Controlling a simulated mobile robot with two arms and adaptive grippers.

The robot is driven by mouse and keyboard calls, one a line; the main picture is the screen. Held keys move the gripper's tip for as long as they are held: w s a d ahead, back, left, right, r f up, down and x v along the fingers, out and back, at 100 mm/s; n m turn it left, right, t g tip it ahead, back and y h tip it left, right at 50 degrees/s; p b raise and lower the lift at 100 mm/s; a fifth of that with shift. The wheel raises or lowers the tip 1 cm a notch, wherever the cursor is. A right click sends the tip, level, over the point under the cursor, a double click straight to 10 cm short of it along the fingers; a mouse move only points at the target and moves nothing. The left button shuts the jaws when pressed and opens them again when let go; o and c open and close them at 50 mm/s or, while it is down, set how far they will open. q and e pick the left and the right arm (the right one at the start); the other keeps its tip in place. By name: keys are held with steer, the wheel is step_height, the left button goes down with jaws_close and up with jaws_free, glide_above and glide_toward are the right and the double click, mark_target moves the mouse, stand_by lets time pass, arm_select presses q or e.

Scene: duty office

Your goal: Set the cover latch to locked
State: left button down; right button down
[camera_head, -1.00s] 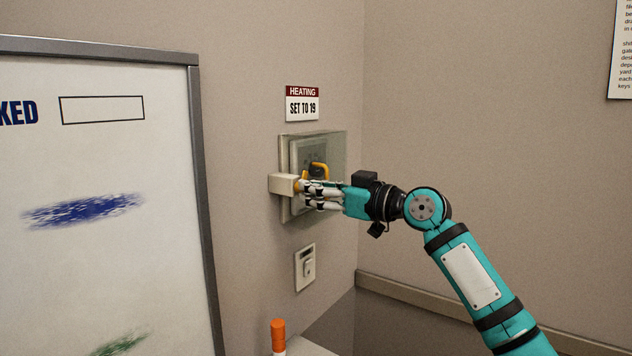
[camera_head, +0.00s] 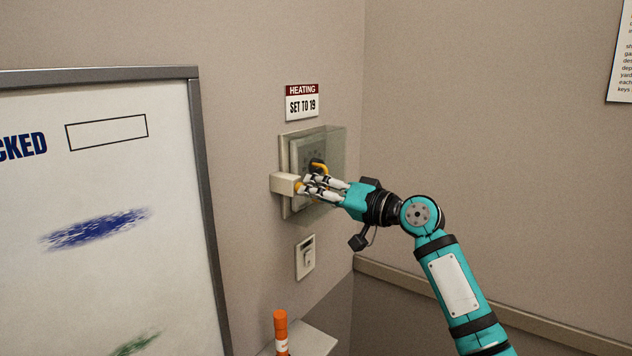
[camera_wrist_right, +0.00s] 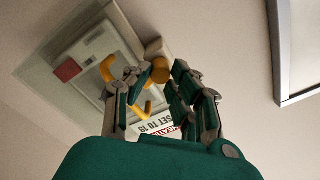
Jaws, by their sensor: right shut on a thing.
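The cover (camera_head: 333,150) is a clear box over a pale wall unit (camera_head: 300,153), below the heating sign. At its left edge is a pale block (camera_head: 284,184) with an orange-yellow latch knob (camera_wrist_right: 160,71). My right gripper (camera_head: 302,186) reaches in from the right, its fingers shut on the knob; in the right wrist view the knob sits between the fingertips. The fingers partly hide the latch, and I cannot read its setting. A yellow curved handle (camera_head: 319,166) shows behind the clear cover, also in the right wrist view (camera_wrist_right: 108,68). My left gripper is not in view.
A framed whiteboard (camera_head: 195,200) stands close on the left. The "SET TO 19" sign (camera_head: 302,103) is above the unit and a wall switch (camera_head: 306,257) below. An orange marker (camera_head: 281,330) stands on a ledge (camera_head: 318,343). The right wall is clear beside my arm.

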steer(key=shift+m+p, duration=1)
steer(key=shift+m, duration=0.5)
steer(key=c, duration=1.2)
jaws_free()
steer(key=shift+o, duration=0.2)
steer(key=v, duration=1.2)
steer(key=shift+w+f, duration=0.1)
